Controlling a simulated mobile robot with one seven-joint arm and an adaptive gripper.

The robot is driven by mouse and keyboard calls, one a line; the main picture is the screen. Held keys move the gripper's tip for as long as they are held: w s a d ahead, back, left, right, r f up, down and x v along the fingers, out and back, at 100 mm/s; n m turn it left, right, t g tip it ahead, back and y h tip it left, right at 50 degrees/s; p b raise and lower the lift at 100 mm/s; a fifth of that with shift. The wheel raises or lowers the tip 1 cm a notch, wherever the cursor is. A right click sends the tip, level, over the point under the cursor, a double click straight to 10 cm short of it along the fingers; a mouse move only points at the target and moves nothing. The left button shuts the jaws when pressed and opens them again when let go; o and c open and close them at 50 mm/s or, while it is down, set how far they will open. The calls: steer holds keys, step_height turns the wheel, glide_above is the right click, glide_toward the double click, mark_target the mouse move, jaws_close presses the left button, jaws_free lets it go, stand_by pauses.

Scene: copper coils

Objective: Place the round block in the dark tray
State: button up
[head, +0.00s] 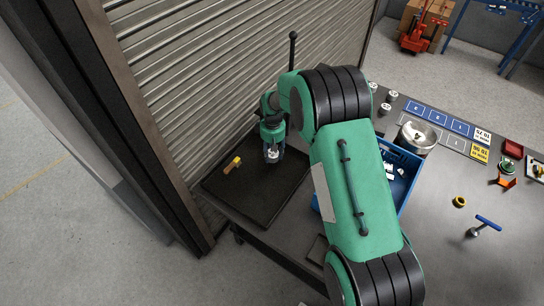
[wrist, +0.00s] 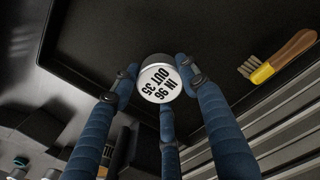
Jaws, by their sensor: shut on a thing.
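In the head view my gripper (head: 272,152) is over the dark tray (head: 245,215), and the white block (head: 272,154) shows small between the fingers. The dark tray also fills much of the wrist view (wrist: 215,30). I cannot tell how high the block is above the tray floor.
A brush with a yellow band (head: 232,165) lies in the tray, left of my gripper. A ribbed shutter (head: 210,70) rises behind the tray. A blue crate (head: 402,160) stands right of it. Several white-topped blocks, a metal bowl (head: 419,135) and tools lie on the table to the right.

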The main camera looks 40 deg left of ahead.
mark_target(272, 156)
steer(key=shift+w+a, duration=0.45)
steer(key=shift+a, duration=0.05)
steer(key=shift+f, duration=0.1)
steer(key=shift+f, duration=1.7)
steer(key=o, duration=1.3)
steer(key=shift+f, duration=0.15)
steer(key=shift+o, duration=0.2)
step_height(272, 156, up, 12)
steer(key=shift+r, duration=0.15)
